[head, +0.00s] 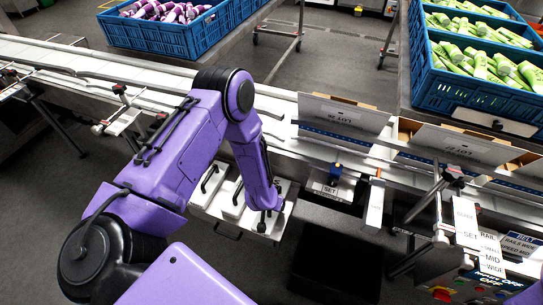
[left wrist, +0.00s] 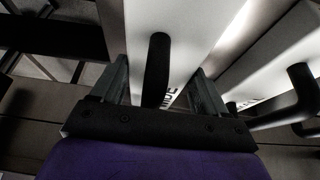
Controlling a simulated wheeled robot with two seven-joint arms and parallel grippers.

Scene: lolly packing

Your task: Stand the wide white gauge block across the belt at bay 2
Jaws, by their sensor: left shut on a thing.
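The wide white gauge block (left wrist: 195,28) has a black bar handle and black lettering that reads in part like WIDE, partly hidden, in the left wrist view. My left gripper (left wrist: 161,70) is shut on this handle, one finger on each side. In the head view my left gripper (head: 264,222) points down at the right end of a pale tray (head: 215,206) below the belt. There the block is mostly hidden by my arm. The white belt (head: 283,108) runs across the picture behind my arm. I cannot tell which stretch is bay 2. My right gripper is not in view.
Other white blocks with black handles (left wrist: 300,85) stand close by. Pale cartons (head: 343,115) line the belt's far side. Blue crates (head: 165,38) of lollies stand behind.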

